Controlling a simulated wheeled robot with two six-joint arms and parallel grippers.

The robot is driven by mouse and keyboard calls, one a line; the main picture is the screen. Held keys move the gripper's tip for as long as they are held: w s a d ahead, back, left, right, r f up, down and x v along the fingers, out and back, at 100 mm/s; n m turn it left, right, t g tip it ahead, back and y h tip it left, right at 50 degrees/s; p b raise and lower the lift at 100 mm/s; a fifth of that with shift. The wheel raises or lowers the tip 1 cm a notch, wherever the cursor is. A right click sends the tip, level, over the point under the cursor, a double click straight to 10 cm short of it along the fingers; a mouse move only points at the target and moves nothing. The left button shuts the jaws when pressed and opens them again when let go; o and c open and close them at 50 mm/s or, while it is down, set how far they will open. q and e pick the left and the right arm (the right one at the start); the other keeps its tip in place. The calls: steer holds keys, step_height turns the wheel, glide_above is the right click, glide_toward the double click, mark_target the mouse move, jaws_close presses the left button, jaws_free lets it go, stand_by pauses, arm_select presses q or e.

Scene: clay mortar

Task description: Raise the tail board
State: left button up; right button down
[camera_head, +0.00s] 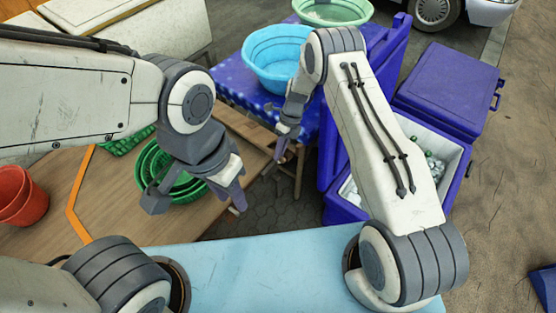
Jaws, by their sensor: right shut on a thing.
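I cannot make out for certain which surface is the tail board. My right gripper (281,150) is at the front edge of the blue patterned table (236,82), below the light-blue basin. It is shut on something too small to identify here. My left gripper (237,196) points down and to the right, beside the green baskets (182,190) and above the right edge of the wooden table. Its fingertips are small and partly overlapped, so I cannot tell whether it is open or shut.
A light-blue basin (272,55) and a green basin (335,10) stand at the back. Red buckets (22,198) are at the left. A blue cooler (455,185) with bottles stands behind my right arm. Paved ground (270,205) shows between the tables.

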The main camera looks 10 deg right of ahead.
steer(key=shift+w+d+r+b, duration=0.3)
steer(key=shift+w+d+r, duration=0.45)
steer(key=shift+r, duration=0.1)
